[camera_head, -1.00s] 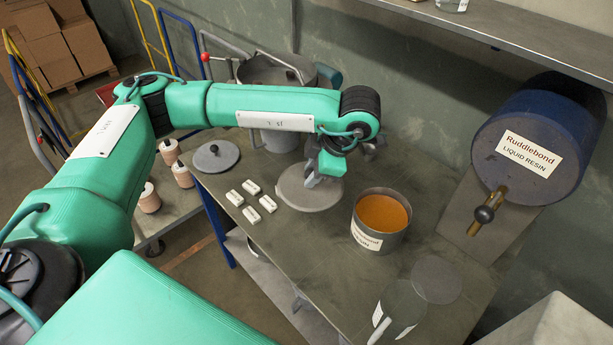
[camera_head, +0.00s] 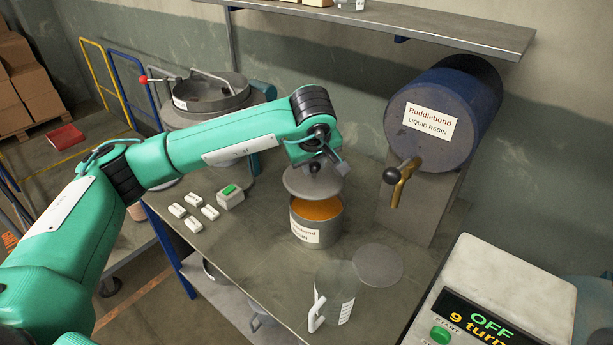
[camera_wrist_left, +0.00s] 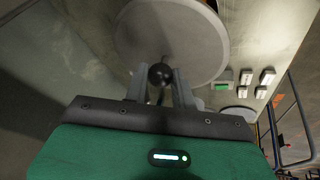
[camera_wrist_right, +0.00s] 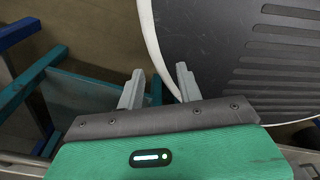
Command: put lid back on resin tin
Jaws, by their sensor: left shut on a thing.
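The grey round lid (camera_head: 312,186) hangs above the resin tin, over its back part in the head view. My left gripper (camera_head: 322,163) is shut on the lid's black knob, which shows between the fingers in the left wrist view (camera_wrist_left: 161,74). The resin tin (camera_head: 316,230) stands upright on the bench with a white label. Orange resin shows below the lid's front edge, so the lid appears apart from the rim. My right gripper (camera_wrist_right: 160,76) is open and empty in the right wrist view, beside a dark ribbed surface; it is outside the head view.
A blue resin drum (camera_head: 440,115) with a brass tap (camera_head: 402,185) stands behind right of the tin. Several white blocks (camera_head: 194,212) and a green-button box (camera_head: 230,196) are left. A scale-like machine (camera_head: 500,300) is front right.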

